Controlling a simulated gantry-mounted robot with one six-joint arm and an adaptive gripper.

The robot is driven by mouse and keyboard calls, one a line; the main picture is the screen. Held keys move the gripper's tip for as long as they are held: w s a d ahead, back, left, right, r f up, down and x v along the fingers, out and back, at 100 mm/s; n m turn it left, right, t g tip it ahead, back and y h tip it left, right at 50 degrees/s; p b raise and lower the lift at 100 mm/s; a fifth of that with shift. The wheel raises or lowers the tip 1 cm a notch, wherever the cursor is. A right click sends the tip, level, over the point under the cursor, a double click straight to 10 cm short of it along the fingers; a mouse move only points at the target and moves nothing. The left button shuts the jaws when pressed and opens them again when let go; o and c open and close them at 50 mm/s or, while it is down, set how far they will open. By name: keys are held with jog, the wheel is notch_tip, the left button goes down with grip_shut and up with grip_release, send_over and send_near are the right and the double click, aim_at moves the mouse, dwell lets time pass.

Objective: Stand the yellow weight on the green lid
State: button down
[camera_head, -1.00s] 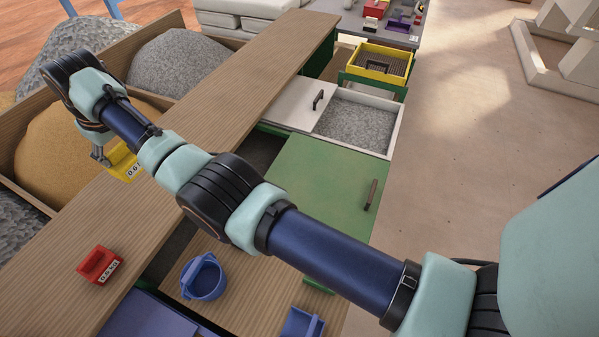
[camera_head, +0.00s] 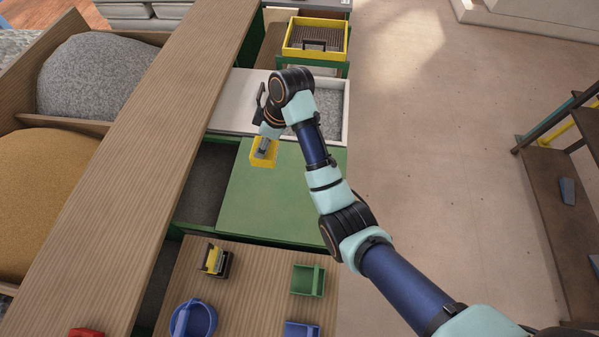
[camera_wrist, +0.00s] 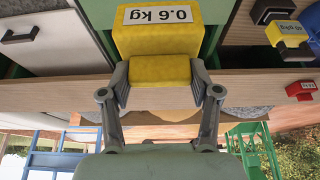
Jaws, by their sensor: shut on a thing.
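The yellow weight (camera_head: 262,156) is a small block, held over the far left part of the green lid (camera_head: 262,208) in the head view. I cannot tell whether its base touches the lid. My gripper (camera_head: 268,146) is shut on the weight's top grip. In the wrist view the weight (camera_wrist: 158,36) carries a "0.6 kg" label, and its grip sits between the fingertips of my gripper (camera_wrist: 160,82). The lid lies flat and looks clear apart from the weight; my arm covers part of its right side, and its handle does not show.
A white lid (camera_head: 232,113) and grey gravel (camera_head: 329,112) lie just beyond the green lid. A yellow tray (camera_head: 343,43) stands at the back. A yellow-and-black item (camera_head: 213,260), blue pot (camera_head: 204,320) and green container (camera_head: 305,281) stand nearer. A dark opening (camera_head: 208,180) lies left of the lid.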

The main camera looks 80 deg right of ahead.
jog(key=shift+s, duration=0.5)
notch_tip(320, 180, down, 20)
jog(key=b, duration=0.3)
jog(key=shift+w+d+b, duration=0.1)
jog(key=shift+w+b, duration=0.05)
jog(key=shift+b, duration=0.2)
jog(key=shift+f, duration=0.1)
jog(key=shift+c, duration=1.2)
grip_release()
jog(key=shift+f, duration=0.1)
jog(key=p+v, duration=0.3)
jog(key=v, duration=0.9)
